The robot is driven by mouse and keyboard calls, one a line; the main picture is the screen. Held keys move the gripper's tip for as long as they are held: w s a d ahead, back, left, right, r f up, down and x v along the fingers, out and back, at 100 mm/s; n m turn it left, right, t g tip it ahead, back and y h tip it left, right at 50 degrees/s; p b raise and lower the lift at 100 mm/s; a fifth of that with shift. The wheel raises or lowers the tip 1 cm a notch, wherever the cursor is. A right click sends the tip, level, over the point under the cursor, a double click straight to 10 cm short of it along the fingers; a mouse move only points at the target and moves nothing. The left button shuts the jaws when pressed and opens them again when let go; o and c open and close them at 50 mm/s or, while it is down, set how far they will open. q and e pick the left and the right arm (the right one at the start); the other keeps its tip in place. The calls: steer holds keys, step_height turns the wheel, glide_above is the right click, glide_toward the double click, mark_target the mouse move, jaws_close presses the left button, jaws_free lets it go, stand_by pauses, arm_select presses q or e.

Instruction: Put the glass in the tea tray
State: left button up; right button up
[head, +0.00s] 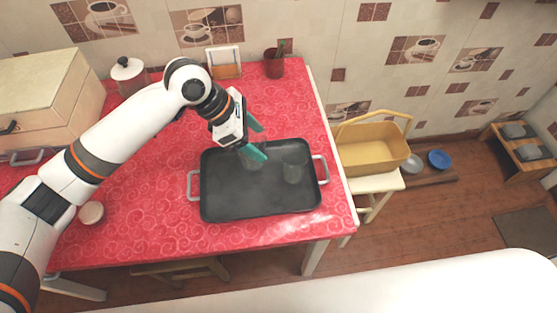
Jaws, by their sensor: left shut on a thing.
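The tea tray (230,199) is a dark rectangular tray with a grey handle at each end, lying on the red oilcloth counter. My left gripper (256,143) has teal fingers and is over the tray's back edge, pointing down. It is shut on a clear glass (251,161), which shows faintly below the fingers, over the back middle of the tray. I cannot tell whether this glass touches the tray floor. A second clear glass (294,166) stands on the right part of the tray. My right gripper is not in view.
A red cup (273,66) with utensils and a framed stand (223,64) are at the wall. A white lidded jar (129,76) and a cream box (45,100) stand at the left. A yellow basket (368,153) sits on a stool to the right.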

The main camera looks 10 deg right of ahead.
arm_select(q)
steer(key=shift+n, duration=0.3)
steer(key=f, duration=0.4)
steer(key=shift+w+d, duration=0.2)
steer(key=shift+d, duration=0.1)
steer(key=shift+f, duration=2.9)
steer(key=o, duration=1.1)
steer(key=shift+f, duration=0.1)
steer(key=v, duration=1.2)
steer(key=shift+s, duration=0.2)
